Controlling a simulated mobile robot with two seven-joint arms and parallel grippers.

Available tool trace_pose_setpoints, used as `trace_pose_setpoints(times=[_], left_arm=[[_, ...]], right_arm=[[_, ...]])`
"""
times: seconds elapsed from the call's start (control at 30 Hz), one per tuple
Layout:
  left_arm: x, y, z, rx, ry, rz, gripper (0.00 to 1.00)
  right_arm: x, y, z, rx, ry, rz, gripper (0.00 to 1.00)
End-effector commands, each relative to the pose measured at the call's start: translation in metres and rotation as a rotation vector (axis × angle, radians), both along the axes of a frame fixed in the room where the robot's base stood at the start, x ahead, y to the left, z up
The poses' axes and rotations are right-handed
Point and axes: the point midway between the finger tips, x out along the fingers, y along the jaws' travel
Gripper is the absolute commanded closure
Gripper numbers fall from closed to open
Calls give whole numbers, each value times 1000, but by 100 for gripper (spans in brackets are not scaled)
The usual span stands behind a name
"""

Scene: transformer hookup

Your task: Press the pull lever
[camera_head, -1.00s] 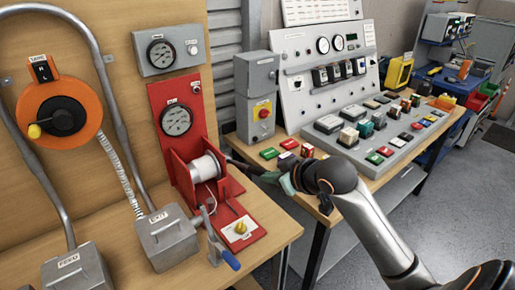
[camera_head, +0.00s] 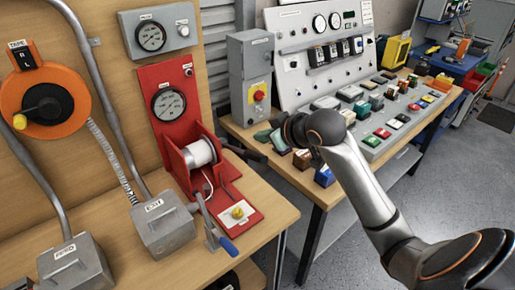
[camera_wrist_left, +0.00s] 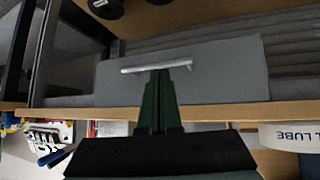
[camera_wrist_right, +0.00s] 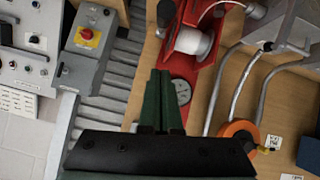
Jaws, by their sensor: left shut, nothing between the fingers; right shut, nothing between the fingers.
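The lever with the blue grip (camera_head: 228,244) stands at the front of the red puller unit (camera_head: 157,85), beside its white spool (camera_head: 199,154). It tilts down toward the bench's front edge. My right gripper (camera_head: 264,137) is shut and empty, up and right of the spool, in front of the grey button box; nothing touches the lever. In the right wrist view its dark green fingers (camera_wrist_right: 160,74) point toward the red unit and its spool (camera_wrist_right: 191,41); the blue grip does not show there. My left gripper (camera_wrist_left: 158,75) is shut and empty, by a metal bar handle (camera_wrist_left: 156,65) on a grey panel.
The grey box with a red button (camera_head: 259,95) stands right of the puller. A sloped control panel (camera_head: 375,130) fills the right bench. Two grey boxes (camera_head: 165,224) and an orange tape reel (camera_head: 45,100) are left. A yellow knob (camera_head: 238,212) sits near the lever.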

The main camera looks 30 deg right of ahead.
Motion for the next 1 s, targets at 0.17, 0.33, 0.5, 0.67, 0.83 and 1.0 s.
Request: trace_pose_setpoints(times=[0.17, 0.33, 0.5, 0.67, 0.83, 1.0], left_arm=[[0, 0, 2, 0, 1, 0, 100], [-1, 0, 2, -1, 1, 1, 100], [-1, 0, 4, -1, 1, 1, 100], [-1, 0, 5, -1, 1, 1, 100], [-1, 0, 5, -1, 1, 1, 100], [-1, 0, 5, -1, 1, 1, 100]], right_arm=[[31, 1, -21, 1, 2, 1, 100], [46, 0, -43, -1, 4, 1, 100], [38, -5, -61, -1, 2, 2, 100], [35, -7, -69, -2, 0, 1, 100], [35, -8, -70, -2, -1, 1, 100], [35, -8, -70, -1, -1, 1, 100]])
